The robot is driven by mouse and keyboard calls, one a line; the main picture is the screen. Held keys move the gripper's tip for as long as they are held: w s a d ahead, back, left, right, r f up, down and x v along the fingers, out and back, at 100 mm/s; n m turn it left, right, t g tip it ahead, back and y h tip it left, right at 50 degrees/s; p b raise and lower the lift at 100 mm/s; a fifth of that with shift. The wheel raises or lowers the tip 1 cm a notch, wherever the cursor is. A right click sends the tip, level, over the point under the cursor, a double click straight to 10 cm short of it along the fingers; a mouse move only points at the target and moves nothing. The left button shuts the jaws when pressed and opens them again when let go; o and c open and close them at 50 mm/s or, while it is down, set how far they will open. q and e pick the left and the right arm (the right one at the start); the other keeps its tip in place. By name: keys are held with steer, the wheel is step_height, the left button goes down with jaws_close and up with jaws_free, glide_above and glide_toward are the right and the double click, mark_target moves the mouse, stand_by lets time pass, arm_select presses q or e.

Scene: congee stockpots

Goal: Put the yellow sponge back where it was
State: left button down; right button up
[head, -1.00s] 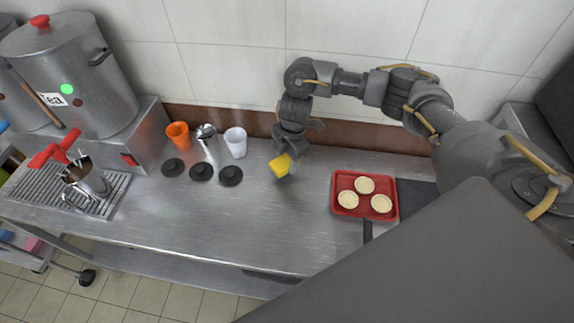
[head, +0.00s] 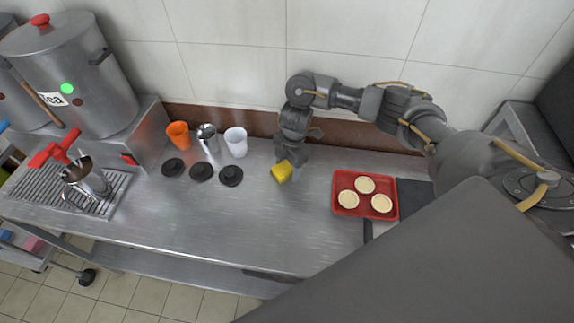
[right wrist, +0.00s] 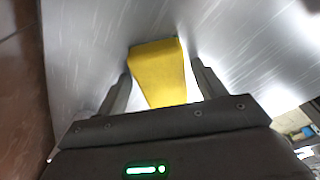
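The yellow sponge (head: 281,172) is at the steel counter (head: 270,215), right of the cups and left of the red tray. It appears to rest on the counter, though its underside is hidden. My right gripper (head: 288,164) points down over it. In the right wrist view the sponge (right wrist: 158,75) is between the two fingers of my right gripper (right wrist: 160,70), with narrow bright gaps on both sides, so the fingers look open around it. My left gripper is not in view.
Orange (head: 178,135), metal (head: 208,139) and white (head: 236,142) cups stand left of the sponge, behind several black lids (head: 201,172). A red tray (head: 364,212) with pale round pastries is to the right. The tea urn (head: 75,75) stands far left. The front middle counter is clear.

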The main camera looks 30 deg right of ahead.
steer(key=shift+s, duration=0.1)
step_height(320, 180, up, 12)
steer(key=d, duration=0.1)
steer(key=shift+d, duration=0.4)
steer(key=shift+r, duration=0.1)
stand_by(0.4)
